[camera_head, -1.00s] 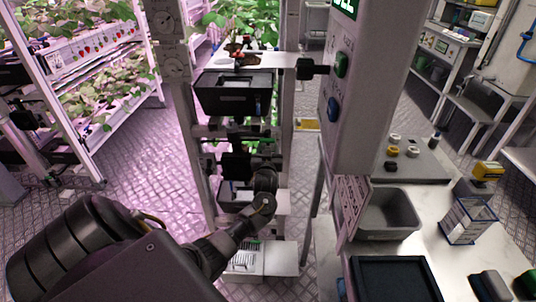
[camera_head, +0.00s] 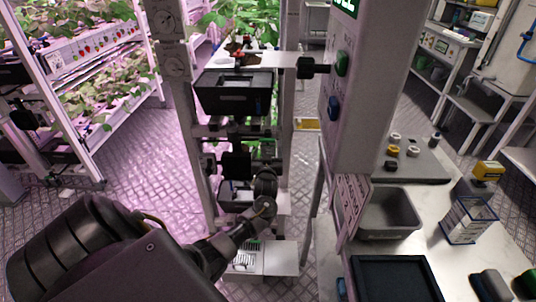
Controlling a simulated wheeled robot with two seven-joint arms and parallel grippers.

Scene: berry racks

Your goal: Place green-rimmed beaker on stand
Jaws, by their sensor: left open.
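My left arm comes in from the lower left and reaches to the middle, in front of the rack column. My left gripper (camera_head: 237,150) is a dark shape among the dark rack parts, and its fingers are hard to make out. It is open, with nothing visible held in it. I cannot make out a green-rimmed beaker; only small green patches show near the gripper. I cannot tell which surface is the stand. My right gripper is out of view.
A black tray (camera_head: 236,94) sits on the rack above my gripper, below a white shelf (camera_head: 275,60) with plants. A control panel (camera_head: 365,110) stands to the right. The bench holds a grey bin (camera_head: 387,235) and a clear blue-edged container (camera_head: 467,236).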

